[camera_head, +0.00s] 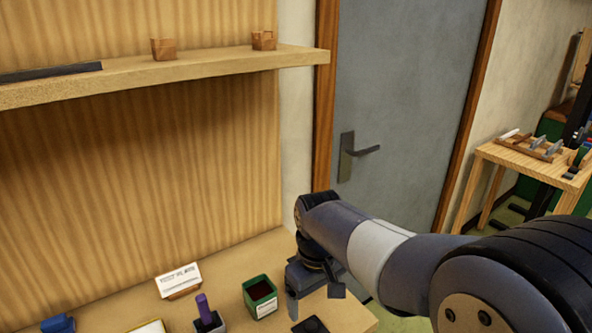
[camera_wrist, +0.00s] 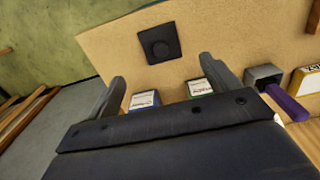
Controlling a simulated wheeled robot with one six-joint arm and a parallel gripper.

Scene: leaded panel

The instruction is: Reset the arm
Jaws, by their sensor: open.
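My gripper (camera_head: 315,294) hangs at the end of my arm over the right end of the wooden workbench (camera_head: 236,265). It also shows in the wrist view (camera_wrist: 172,92), with its two fingers spread apart and nothing between them. A green box (camera_head: 260,296) with a dark inside stands on the bench to the left of the gripper. A flat black square pad (camera_wrist: 159,43) with a round mark lies on the bench beyond the fingers. In the head view the pad is cut off by the bottom edge.
A purple-handled tool (camera_head: 204,310) stands in a grey holder near a white card (camera_head: 178,280). A grey door (camera_head: 405,100) is behind my arm. A side table (camera_head: 535,160) stands at right.

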